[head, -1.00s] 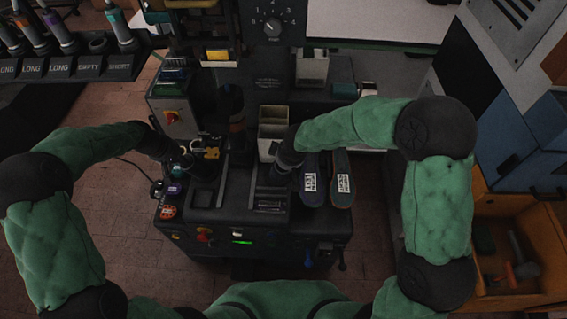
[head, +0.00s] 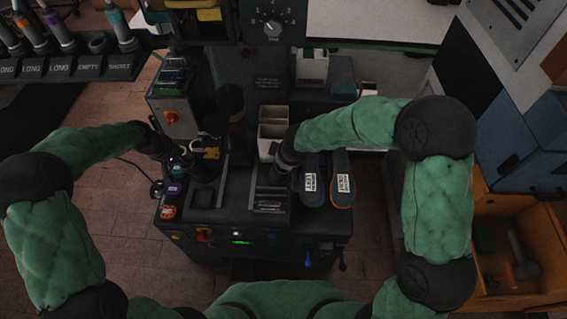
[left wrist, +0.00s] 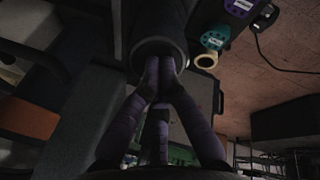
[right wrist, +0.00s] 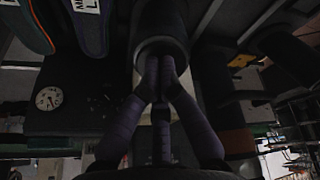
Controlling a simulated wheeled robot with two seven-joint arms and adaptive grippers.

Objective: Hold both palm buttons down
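My left gripper (head: 203,170) points down at the left part of the dark press console (head: 237,215). In the left wrist view its purple fingers (left wrist: 158,66) are drawn together, with their tips at the mouth of a dark round collar (left wrist: 160,46). My right gripper (head: 274,176) points down at the console's right part. In the right wrist view its fingers (right wrist: 160,66) are also together, at the mouth of a similar dark collar (right wrist: 162,46). The button faces are hidden by the collars and fingers, so I cannot tell how far they are pressed.
Two shoes with white labels (head: 312,184) lie right of my right gripper. Pale open bins (head: 272,131) stand behind it. A control box with a red knob (head: 171,117) stands behind my left gripper.

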